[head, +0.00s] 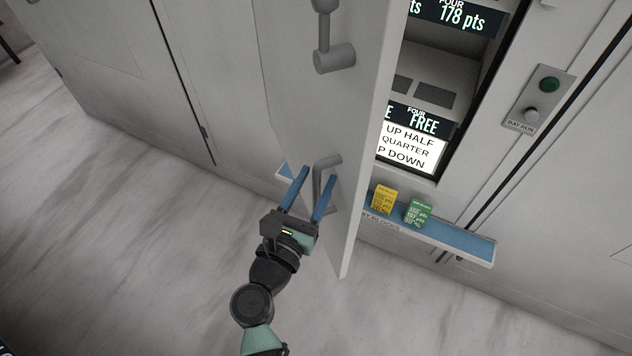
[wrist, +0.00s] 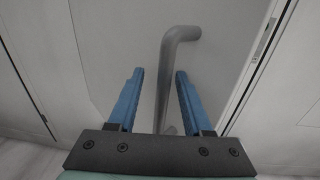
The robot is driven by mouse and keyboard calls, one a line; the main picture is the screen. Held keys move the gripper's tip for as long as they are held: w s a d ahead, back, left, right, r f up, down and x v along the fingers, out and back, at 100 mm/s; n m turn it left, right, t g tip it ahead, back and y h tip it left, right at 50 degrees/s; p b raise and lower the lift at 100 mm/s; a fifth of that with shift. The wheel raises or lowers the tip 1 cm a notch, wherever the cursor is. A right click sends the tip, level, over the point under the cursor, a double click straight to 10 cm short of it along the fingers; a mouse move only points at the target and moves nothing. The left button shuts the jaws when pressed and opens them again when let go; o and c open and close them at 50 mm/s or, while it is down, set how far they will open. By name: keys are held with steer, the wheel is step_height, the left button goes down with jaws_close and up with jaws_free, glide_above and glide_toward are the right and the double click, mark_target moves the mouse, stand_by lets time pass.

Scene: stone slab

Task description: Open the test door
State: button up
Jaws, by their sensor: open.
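The test door (head: 340,120) is a light grey panel that stands swung out from the cabinet, with the bay behind it showing on its right. A grey bar handle (head: 326,168) is low on its face; the handle also shows in the wrist view (wrist: 178,55). My gripper (head: 316,176) is open, its two blue fingers pointing at the handle. In the wrist view my gripper (wrist: 160,75) has the handle's bar between its fingers, with gaps on both sides. Whether a finger touches the bar or door is unclear.
A blue shelf (head: 465,243) below the bay holds a yellow block (head: 384,199) and a green block (head: 418,213). A panel (head: 540,100) with a green button is at the right. A grey knob (head: 333,58) juts from the door above. The floor at left is clear.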

steer(key=shift+s, duration=0.2)
steer(key=shift+s+f, duration=0.1)
steer(key=shift+s, duration=0.1)
steer(key=b+v, duration=0.2)
steer(key=v, duration=1)
steer(key=shift+s+b, duration=0.15)
steer(key=shift+b, duration=0.15)
steer(key=shift+a, duration=0.1)
